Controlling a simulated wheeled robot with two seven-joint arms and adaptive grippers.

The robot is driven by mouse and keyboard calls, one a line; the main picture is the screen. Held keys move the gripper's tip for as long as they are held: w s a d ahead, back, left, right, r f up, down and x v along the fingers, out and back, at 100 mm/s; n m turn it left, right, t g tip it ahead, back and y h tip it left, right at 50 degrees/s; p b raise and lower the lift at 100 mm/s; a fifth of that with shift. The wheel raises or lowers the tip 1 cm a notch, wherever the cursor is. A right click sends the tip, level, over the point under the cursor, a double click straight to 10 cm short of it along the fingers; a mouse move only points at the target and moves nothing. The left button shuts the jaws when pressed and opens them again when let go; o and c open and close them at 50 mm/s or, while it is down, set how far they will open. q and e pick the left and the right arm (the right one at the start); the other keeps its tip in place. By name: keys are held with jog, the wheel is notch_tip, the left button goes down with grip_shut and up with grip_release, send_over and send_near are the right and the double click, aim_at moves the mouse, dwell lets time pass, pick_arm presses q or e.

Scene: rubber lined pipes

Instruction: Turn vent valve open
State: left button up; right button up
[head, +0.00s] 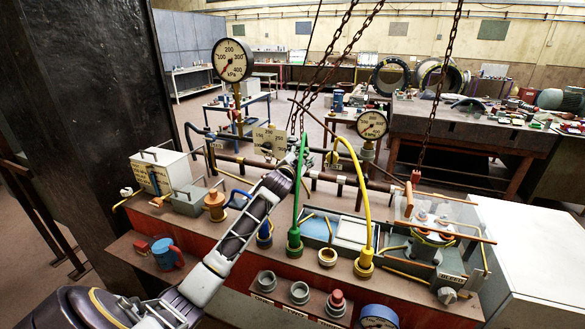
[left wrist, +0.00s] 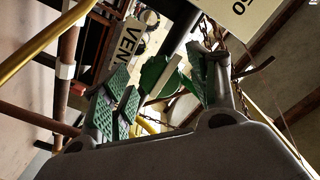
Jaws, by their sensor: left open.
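My left gripper (head: 297,155) reaches over the bench to the pipework at the middle, near the gauge on the right. In the left wrist view its fingers with green pads (left wrist: 160,78) are apart. A green, flat, handle-like part (left wrist: 155,74) shows between and beyond the fingers, with a pale strip across it. I cannot tell whether the fingers touch it. A tag with the letters VEN (left wrist: 131,42) hangs just behind, partly cut off. In the head view the valve is hidden by the gripper and the hoses. My right gripper is not in view.
A green hose (head: 295,212) and a yellow hose (head: 364,205) arch up close to the gripper. Chains (head: 319,65) hang down behind it. A dial gauge (head: 372,125) stands to the right, and another gauge (head: 232,60) at the back left. A dark pillar (head: 90,100) stands at left.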

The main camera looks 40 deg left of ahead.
pick_arm(q)
jog(key=v, duration=1)
jog(key=shift+s, duration=0.3)
jog(key=shift+f, duration=0.1)
dwell(0.7)
